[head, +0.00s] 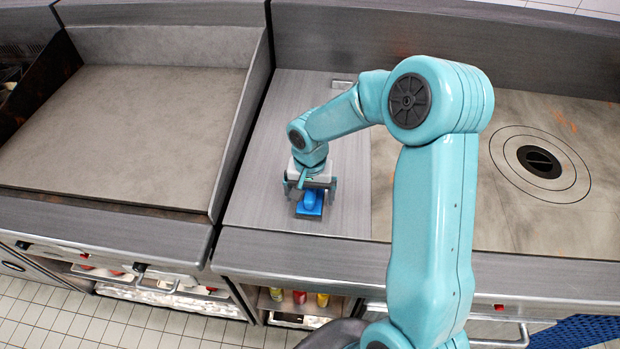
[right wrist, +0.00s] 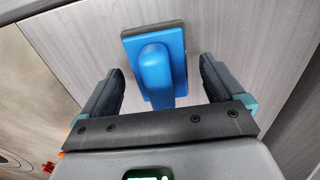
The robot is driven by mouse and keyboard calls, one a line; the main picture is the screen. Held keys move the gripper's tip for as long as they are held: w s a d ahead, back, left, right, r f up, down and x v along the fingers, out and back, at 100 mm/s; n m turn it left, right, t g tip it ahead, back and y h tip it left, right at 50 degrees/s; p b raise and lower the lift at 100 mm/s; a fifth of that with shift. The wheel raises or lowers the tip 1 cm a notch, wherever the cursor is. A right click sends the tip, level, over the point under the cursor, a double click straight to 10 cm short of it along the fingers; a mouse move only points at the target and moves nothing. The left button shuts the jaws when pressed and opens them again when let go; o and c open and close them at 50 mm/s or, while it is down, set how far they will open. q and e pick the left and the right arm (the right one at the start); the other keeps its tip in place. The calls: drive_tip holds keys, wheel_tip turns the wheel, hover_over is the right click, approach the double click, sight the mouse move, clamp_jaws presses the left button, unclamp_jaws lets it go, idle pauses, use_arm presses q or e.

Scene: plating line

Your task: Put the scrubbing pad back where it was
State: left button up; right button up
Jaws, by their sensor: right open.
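The scrubbing pad (head: 311,206) is a flat blue block with a dark base and a rounded blue handle. It lies on the grey metal counter (head: 345,190) between the two cooking surfaces. In the right wrist view the pad (right wrist: 154,66) lies ahead of the gripper, with its handle in the gap between the fingers. My right gripper (head: 314,199) is open over the pad, with one finger on each side. In the right wrist view neither finger of the gripper (right wrist: 160,85) touches the handle. My left gripper is not in view.
A walled flat griddle (head: 130,130) stands to the left, its side wall close to the pad's counter. A cooktop with a round ringed plate (head: 540,160) is at the right. Bottles (head: 300,297) stand on a shelf below the front edge. The counter around the pad is clear.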

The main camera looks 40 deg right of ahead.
sight(311, 192)
wheel_tip(311, 192, up, 11)
drive_tip(key=shift+f+b, duration=0.15)
drive_tip(key=shift+b, duration=0.45)
drive_tip(key=shift+s+r, duration=0.1)
drive_tip(key=shift+r, duration=0.1)
drive_tip(key=shift+f, duration=0.1)
drive_tip(key=shift+s, duration=0.15)
